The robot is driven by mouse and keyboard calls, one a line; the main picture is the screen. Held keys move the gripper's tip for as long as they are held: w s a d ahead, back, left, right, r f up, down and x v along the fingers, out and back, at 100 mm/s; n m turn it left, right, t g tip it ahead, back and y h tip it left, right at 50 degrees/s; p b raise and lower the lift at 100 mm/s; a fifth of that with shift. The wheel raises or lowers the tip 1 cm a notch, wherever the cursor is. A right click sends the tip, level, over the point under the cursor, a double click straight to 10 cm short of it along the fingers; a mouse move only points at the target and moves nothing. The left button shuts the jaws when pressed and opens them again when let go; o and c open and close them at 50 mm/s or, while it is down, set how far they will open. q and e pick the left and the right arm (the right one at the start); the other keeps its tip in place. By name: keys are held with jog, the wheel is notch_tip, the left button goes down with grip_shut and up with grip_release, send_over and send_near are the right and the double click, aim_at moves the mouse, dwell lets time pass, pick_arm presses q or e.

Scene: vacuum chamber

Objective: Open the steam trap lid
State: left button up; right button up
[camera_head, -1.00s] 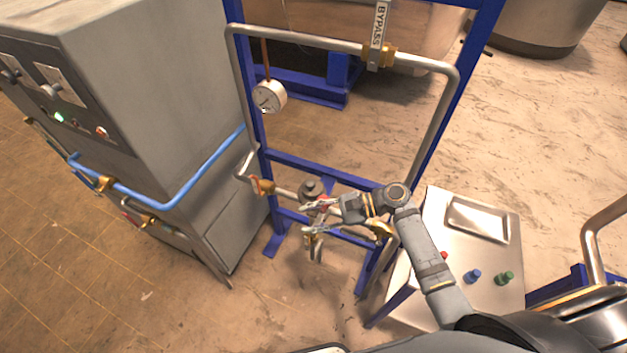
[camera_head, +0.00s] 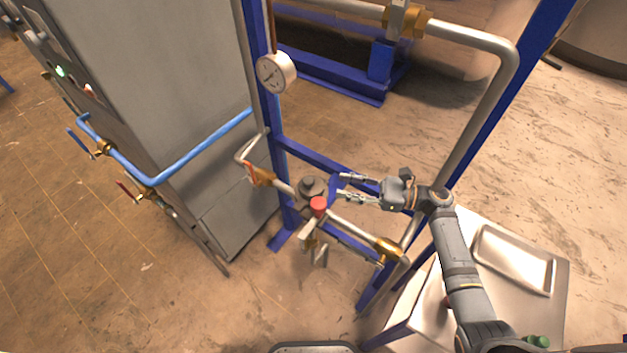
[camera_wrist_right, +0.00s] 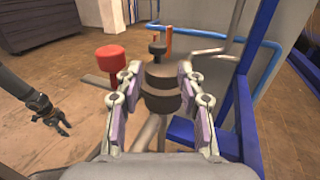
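The steam trap (camera_head: 312,187) is a dark, stepped round body with a small knob on top, set in the pipe run low in the blue frame. Its lid looks closed. It also shows in the right wrist view (camera_wrist_right: 161,78), between and beyond the fingers. A red knob (camera_head: 318,205) sits beside it, left of the fingers in the wrist view (camera_wrist_right: 110,56). My right gripper (camera_head: 341,187) is open and empty, fingers pointing left at the trap from just right of it. My left gripper (camera_wrist_right: 58,122) shows small at the wrist view's left, apparently open and empty.
The blue frame (camera_head: 262,80) carries grey pipes and a white gauge (camera_head: 276,72). A brass valve (camera_head: 388,249) sits on the pipe below my right gripper. A grey cabinet (camera_head: 190,90) stands left. A metal table with a tray (camera_head: 515,258) stands right. The floor in front is clear.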

aim_at(308, 180)
jog(key=p+x, duration=0.1)
jog(key=x, duration=0.5)
jog(key=p+x, duration=0.1)
jog(key=x, duration=0.2)
jog(key=shift+s+a+r+p, duration=0.1)
jog(key=shift+a+r+p, duration=0.15)
jog(key=shift+a+p, duration=0.1)
jog(key=shift+a+f, duration=0.1)
jog(key=shift+a, duration=0.45)
grip_shut()
